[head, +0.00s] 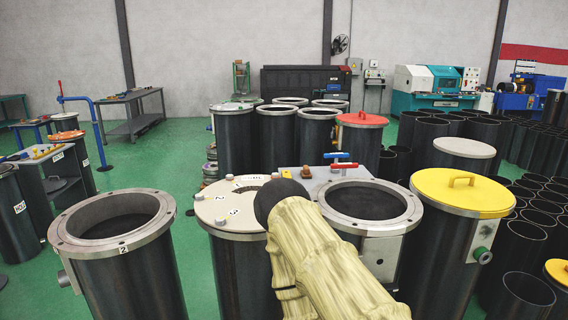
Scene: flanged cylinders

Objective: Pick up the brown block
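A small brown block (307,171) sits on a light grey surface at the centre, just behind the open flanged cylinder and left of a blue-handled and a red-handled item. It is small in view, so its exact shape is hard to tell. My pale yellow arm reaches up from the bottom right and ends in a dark rounded part in front of and below the block. No gripper fingers show, so I cannot see whether they are open or shut.
An open flanged cylinder (369,202) stands right of my arm, and a cylinder with a numbered white lid (225,208) stands left of it. A yellow-lidded cylinder (462,192) is farther right. Another open cylinder (112,220) is at left. Green floor shows between them.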

